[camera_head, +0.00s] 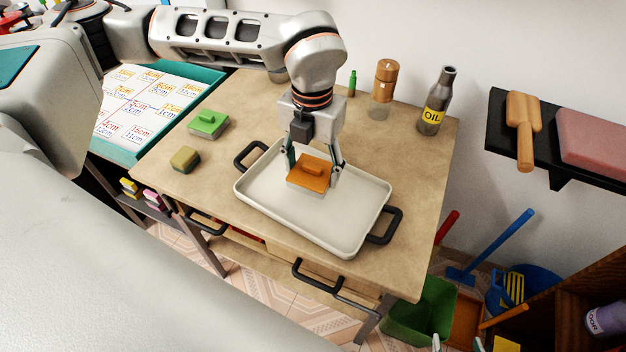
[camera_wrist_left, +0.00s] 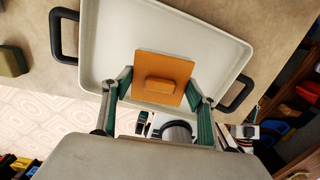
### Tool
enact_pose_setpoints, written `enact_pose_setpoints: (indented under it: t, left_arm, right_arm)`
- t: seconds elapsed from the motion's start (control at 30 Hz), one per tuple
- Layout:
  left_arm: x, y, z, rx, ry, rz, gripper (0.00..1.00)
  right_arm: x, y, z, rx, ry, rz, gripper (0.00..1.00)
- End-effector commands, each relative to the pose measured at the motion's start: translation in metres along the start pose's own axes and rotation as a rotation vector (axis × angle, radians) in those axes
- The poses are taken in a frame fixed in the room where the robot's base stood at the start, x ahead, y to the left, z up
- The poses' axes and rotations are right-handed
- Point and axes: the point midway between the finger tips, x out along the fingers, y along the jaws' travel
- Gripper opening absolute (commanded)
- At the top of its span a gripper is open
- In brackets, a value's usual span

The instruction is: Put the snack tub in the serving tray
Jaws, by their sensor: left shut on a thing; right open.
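The snack tub (camera_head: 313,174), a low square tub with an orange lid and a raised orange handle, is over the white serving tray (camera_head: 260,195). My left gripper (camera_head: 313,172) points down and is shut on it, a finger on each side. In the left wrist view the orange lid (camera_wrist_left: 160,68) sits between the two fingers, with the tray (camera_wrist_left: 110,35) behind it. Whether the tub's base touches the tray floor is hard to tell. The tray has two black handles and lies on the wooden table.
A similar green-lidded tub (camera_head: 208,123) and an olive block (camera_head: 185,160) stand left of the tray. A small green bottle (camera_head: 352,83), a wooden-topped mill (camera_head: 384,85) and an oil bottle (camera_head: 437,103) stand at the back. The tray around the tub is empty.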

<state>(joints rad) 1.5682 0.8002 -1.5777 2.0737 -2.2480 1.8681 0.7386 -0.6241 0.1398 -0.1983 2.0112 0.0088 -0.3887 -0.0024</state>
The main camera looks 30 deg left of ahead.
Motion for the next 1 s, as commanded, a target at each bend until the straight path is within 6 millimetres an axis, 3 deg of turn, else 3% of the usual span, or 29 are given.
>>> enact_pose_setpoints:
  t: [0.17,0.4,0.8,0.83,0.87,1.0]
  left_arm:
    - [0.012,0.000,0.000,0.001,0.000,0.000,0.35]
    - [0.044,0.000,0.000,0.000,0.001,0.000,0.35]
    - [0.048,0.000,0.000,0.001,0.000,0.000,0.35]
    - [0.048,0.000,0.000,0.001,-0.001,0.000,0.63]
    - [0.048,0.000,0.000,0.001,-0.001,0.000,0.71]
    - [0.048,0.000,0.000,0.001,-0.001,0.000,0.74]
  right_arm:
    - [0.000,0.000,0.001,-0.001,0.000,0.000,0.55]
    - [0.001,-0.001,0.006,-0.004,-0.007,-0.001,0.55]
    - [-0.002,-0.002,0.006,-0.004,-0.007,-0.002,0.55]
    - [-0.002,-0.002,0.006,-0.004,-0.007,-0.002,0.55]
    - [-0.002,-0.002,0.006,-0.004,-0.007,-0.002,0.55]
    - [-0.002,-0.002,0.006,-0.004,-0.008,-0.002,0.55]
